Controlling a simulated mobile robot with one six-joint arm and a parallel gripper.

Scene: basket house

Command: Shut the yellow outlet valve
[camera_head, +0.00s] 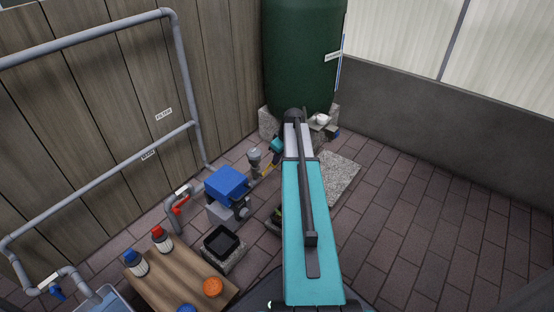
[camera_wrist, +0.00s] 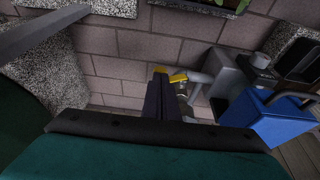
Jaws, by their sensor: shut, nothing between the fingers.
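The yellow valve handle (camera_wrist: 178,77) shows in the wrist view beside a grey pipe, just past my finger ends. In the head view a small yellow part (camera_head: 267,170) shows on the pipe between the blue pump and the green tank. My gripper (camera_wrist: 161,80) is shut and empty, its dark fingers pointing at the yellow handle. Whether they touch it I cannot tell. In the head view my gripper (camera_head: 275,158) reaches down beside this pipe, small and partly hidden. The valve body is mostly covered by my fingers, and the handle's angle to the pipe is unclear.
The blue pump (camera_head: 227,182) stands left of my gripper, with a grey strainer (camera_head: 255,158) close by. The green tank (camera_head: 303,55) stands behind. A red-handled valve (camera_head: 180,204) and a wooden table (camera_head: 185,278) with bottles are at left. Paved floor (camera_head: 430,210) is clear at right.

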